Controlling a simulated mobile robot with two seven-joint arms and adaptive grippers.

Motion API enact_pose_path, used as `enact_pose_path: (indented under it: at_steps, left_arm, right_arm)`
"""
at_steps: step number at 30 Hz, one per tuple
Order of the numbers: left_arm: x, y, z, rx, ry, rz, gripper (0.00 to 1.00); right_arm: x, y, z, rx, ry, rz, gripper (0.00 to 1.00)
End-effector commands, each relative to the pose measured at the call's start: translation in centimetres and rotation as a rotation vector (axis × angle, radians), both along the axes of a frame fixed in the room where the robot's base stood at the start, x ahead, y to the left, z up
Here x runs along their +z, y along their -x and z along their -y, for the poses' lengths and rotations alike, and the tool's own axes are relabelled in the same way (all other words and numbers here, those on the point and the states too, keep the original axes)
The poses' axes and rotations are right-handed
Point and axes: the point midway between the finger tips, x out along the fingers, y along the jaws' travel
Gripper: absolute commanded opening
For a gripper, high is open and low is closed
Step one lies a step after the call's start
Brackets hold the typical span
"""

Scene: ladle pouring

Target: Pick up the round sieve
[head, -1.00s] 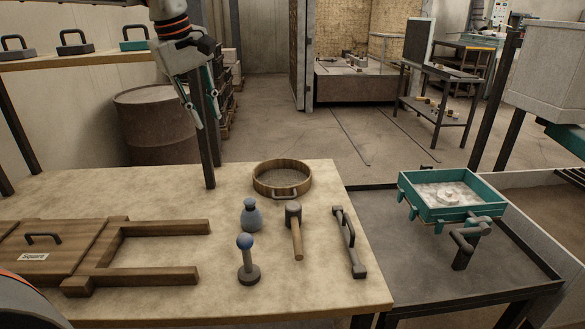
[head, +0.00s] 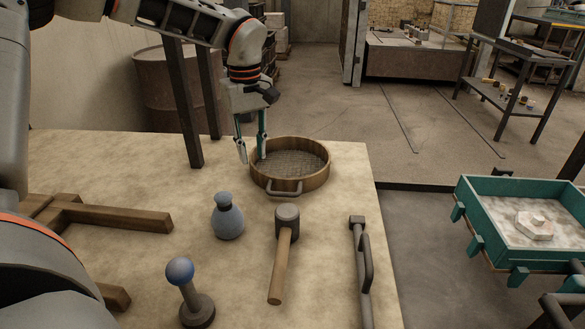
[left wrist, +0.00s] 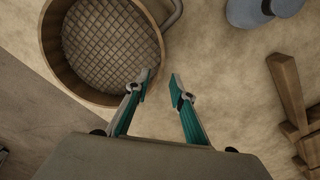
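The round sieve (head: 289,164) has a wooden rim, a mesh bottom and a grey handle on its near side. It lies flat on the table. It also shows at the upper left of the left wrist view (left wrist: 103,45). My left gripper (head: 252,155) is open and empty, pointing down at the sieve's left rim. In the left wrist view its teal fingers (left wrist: 160,85) are spread, one over the rim area and one outside it. I cannot tell whether either touches the rim. My right gripper is not in view.
A teal tray (head: 515,185) is at the right. Wooden frame pieces (head: 100,215) lie left.

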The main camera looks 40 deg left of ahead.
Motion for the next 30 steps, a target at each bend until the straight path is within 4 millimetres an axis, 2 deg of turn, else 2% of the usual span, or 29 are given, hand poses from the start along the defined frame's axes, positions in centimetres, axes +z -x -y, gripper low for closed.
enact_pose_path:
  at_steps: [10, 20, 23, 24, 30]
  left_arm:
    - [-4.7, 0.1, 0.6, -0.001, 0.000, -0.005, 0.23]
    - [-5.3, 0.1, 0.6, 0.000, 0.000, -0.001, 0.23]
    - [-5.3, 0.1, 0.6, 0.000, 0.000, -0.001, 0.03]
    - [-5.3, 0.1, 0.6, 0.000, -0.001, -0.002, 0.00]
    - [-5.3, 0.0, 0.6, -0.001, 0.000, 0.000, 0.00]
  right_arm:
    - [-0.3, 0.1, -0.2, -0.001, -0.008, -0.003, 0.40]
    - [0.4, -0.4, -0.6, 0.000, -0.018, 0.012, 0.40]
    - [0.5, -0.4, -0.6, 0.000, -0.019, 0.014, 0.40]
    - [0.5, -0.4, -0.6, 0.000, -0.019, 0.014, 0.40]
    - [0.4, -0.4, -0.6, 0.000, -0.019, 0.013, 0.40]
